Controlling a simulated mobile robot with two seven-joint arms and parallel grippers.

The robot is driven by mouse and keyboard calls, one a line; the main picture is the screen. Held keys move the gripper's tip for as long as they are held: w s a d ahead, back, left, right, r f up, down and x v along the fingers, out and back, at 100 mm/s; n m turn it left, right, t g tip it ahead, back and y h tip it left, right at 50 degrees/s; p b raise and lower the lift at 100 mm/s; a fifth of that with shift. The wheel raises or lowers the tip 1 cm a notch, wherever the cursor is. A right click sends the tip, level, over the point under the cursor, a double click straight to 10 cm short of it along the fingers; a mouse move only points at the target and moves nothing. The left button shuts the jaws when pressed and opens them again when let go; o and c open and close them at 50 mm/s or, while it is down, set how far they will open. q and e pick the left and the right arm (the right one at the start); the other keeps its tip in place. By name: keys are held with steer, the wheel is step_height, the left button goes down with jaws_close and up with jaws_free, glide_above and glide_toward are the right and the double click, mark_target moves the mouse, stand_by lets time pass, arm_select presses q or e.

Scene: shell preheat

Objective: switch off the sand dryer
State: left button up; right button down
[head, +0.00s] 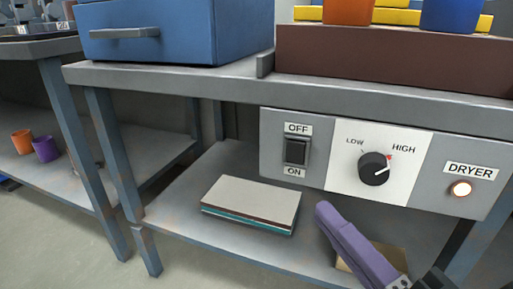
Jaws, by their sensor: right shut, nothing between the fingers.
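The dryer's grey control panel (275,181) hangs under the front edge of the bench. It bears a black rocker switch (296,151) with OFF above it and ON below. I cannot tell which end of the rocker is pressed in. A black knob (373,170) on a white plate points up and right, to the red mark by HIGH. The lamp (460,189) under the DRYER label glows. My right gripper (324,210), purple, is shut and empty, below the panel and right of and lower than the switch. It looks apart from the panel. My left gripper is out of view.
A flat stack (252,205) of boards or books lies on the lower shelf (172,217). A tan block (385,253) is partly hidden behind my right gripper. A blue drawer box (180,30) and a brown box (385,58) stand on the bench top. Cups stand on the left shelf.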

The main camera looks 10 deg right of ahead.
steer(key=b, duration=0.2)
glide_toward(288, 147)
steer(key=w+a, duration=0.3)
steer(key=w+d, duration=0.2)
steer(key=shift+w+r, duration=0.25)
steer(key=shift+w, duration=0.05)
